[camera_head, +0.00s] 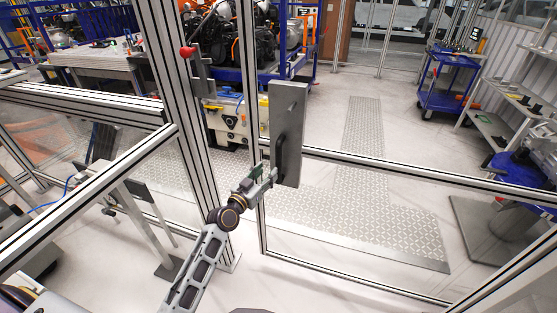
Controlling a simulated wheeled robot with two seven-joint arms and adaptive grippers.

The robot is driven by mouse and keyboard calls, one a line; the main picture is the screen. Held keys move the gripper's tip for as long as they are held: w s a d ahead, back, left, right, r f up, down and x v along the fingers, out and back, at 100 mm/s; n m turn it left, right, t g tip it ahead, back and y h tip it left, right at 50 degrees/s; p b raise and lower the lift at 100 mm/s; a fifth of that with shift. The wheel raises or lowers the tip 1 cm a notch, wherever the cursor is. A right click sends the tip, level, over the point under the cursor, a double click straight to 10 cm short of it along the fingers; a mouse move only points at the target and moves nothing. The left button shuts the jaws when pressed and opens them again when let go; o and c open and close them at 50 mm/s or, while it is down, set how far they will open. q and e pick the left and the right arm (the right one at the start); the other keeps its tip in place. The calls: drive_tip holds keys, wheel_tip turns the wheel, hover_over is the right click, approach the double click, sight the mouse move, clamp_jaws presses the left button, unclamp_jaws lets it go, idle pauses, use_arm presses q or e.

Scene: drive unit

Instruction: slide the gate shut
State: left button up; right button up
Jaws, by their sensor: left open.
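The gate is an aluminium frame with see-through panels, and its upright edge (259,215) stands right of a thick fixed post (187,120). A gap shows between that post and the gate's edge. A grey plate (292,110) with a dark handle (280,155) is mounted on the gate's edge. My left gripper (271,177) is open at the lower end of the handle, close to the plate. Whether it touches the handle or has it between its fingers, I cannot tell. My right gripper is not in view.
A red-knobbed latch part (188,52) sits on the fixed post. Behind the gate are a blue cart (447,80), shelves (520,85) and metal tread plates (365,125) on the floor. Engine units (235,35) stand on a blue rack at the back. A fence rail (85,100) runs left.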

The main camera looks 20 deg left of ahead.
sight(277, 162)
use_arm(q)
drive_tip(key=shift+x, duration=2.2)
drive_tip(key=shift+p+x, duration=0.3)
drive_tip(key=shift+x, duration=2.25)
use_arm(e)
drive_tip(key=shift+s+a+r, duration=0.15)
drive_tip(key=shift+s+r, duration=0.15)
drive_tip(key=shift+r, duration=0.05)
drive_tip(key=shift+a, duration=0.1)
use_arm(q)
clamp_jaws()
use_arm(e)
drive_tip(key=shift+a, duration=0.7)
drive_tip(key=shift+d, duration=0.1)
